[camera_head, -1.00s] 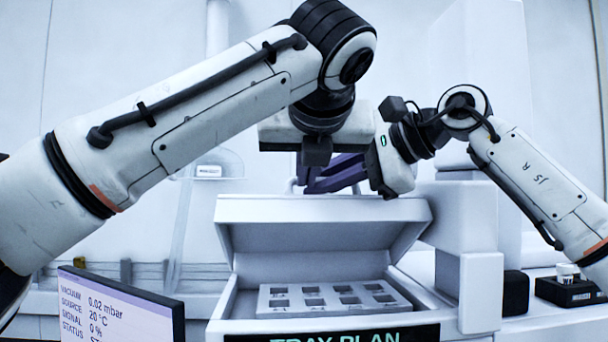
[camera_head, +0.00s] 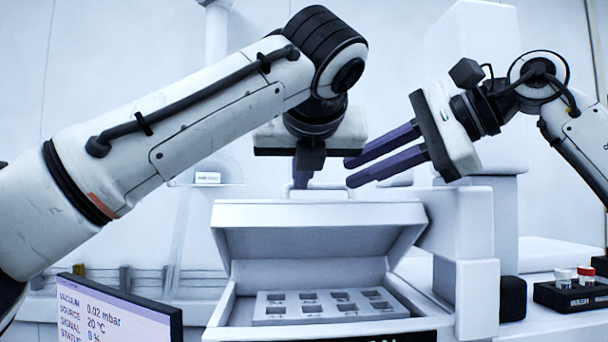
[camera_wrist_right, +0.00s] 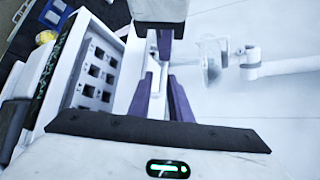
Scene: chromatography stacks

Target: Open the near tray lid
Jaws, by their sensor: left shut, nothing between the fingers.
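The near tray lid (camera_head: 318,214) stands raised and tilted back above the white tray box (camera_head: 222,312). Inside sits a grey insert (camera_head: 262,308) with several square wells; it also shows in the right wrist view (camera_wrist_right: 97,72). My left gripper (camera_head: 304,184) hangs above the lid's top edge with its fingers shut and empty. Its fingertips are mostly hidden, so I cannot tell whether they touch the lid.
A tilted screen (camera_head: 120,312) stands at the lower left. A white block (camera_head: 476,290) stands right of the tray. A black rack with capped vials (camera_head: 575,296) sits at the far right.

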